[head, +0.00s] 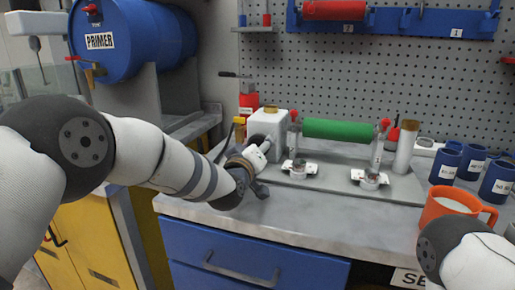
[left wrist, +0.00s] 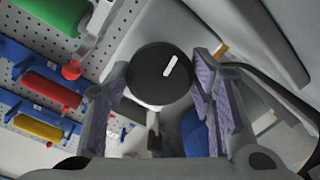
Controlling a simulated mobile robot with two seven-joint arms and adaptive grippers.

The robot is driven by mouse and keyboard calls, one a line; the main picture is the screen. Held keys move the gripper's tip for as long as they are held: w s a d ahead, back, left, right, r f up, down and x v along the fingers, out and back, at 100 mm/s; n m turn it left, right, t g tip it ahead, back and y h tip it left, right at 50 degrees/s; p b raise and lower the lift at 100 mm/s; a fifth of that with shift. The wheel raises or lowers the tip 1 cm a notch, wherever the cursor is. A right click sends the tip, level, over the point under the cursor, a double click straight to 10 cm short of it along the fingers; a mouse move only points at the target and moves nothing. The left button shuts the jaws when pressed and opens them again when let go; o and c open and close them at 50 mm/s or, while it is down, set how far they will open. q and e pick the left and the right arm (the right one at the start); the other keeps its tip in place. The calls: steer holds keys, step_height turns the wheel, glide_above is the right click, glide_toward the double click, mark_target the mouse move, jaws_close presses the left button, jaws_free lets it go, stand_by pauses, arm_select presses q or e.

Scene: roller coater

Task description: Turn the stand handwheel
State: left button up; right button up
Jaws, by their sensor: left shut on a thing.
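The stand handwheel is a round black disc (left wrist: 155,82) with a white mark, seen face-on in the left wrist view. My left gripper (head: 262,152) reaches in from the left at the left end of the stand. In the left wrist view its two purple-padded fingers lie on either side of the disc and are shut on it. The stand has a flat grey base (head: 318,188) and uprights that hold a green roller (head: 340,130) level. In the head view the handwheel is mostly hidden by my gripper. My right arm shows at the lower right, but its gripper is out of view.
An orange mug (head: 455,206) and several blue cups (head: 497,180) stand at the right. A blue PRIMER drum (head: 125,42) is at the upper left. The grey bench front (head: 300,222) is clear.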

arm_select(q)
steer(key=shift+r, duration=0.1)
steer(key=o, duration=1.2)
steer(key=shift+c, duration=0.2)
steer(key=v, duration=1.2)
